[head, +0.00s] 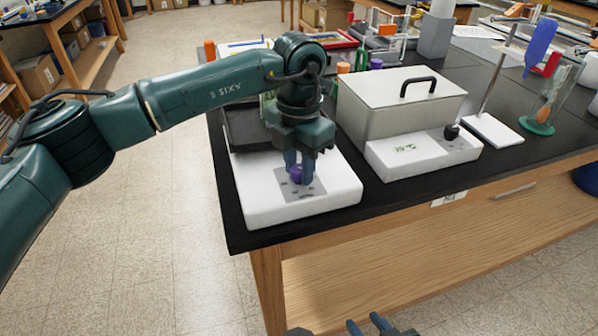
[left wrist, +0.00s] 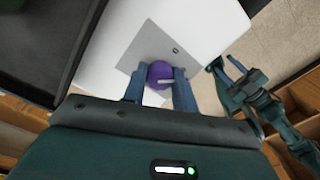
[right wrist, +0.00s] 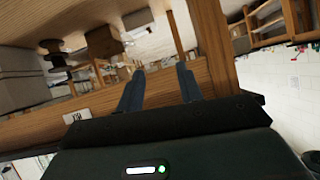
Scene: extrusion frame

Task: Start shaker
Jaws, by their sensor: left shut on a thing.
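The shaker (head: 262,205) is a white machine with a dark platform (head: 250,128), at the front left corner of the black bench. A purple knob (head: 296,174) sits on its grey front panel (head: 318,188). My left gripper (head: 297,168) points down over the panel, with its blue fingers on both sides of the knob. In the left wrist view the fingers close on the round purple knob (left wrist: 160,74), which has a pale mark line. My right gripper (head: 380,328) is low at the bottom edge of the head view. In the right wrist view its fingers (right wrist: 160,85) stand apart with nothing between them.
A grey water bath (head: 400,102) with a lidded top and a black knob stands right of the shaker. A stand with a blue bottle (head: 540,45) is farther right. The bench's wooden front (head: 430,240) lies beyond my right gripper.

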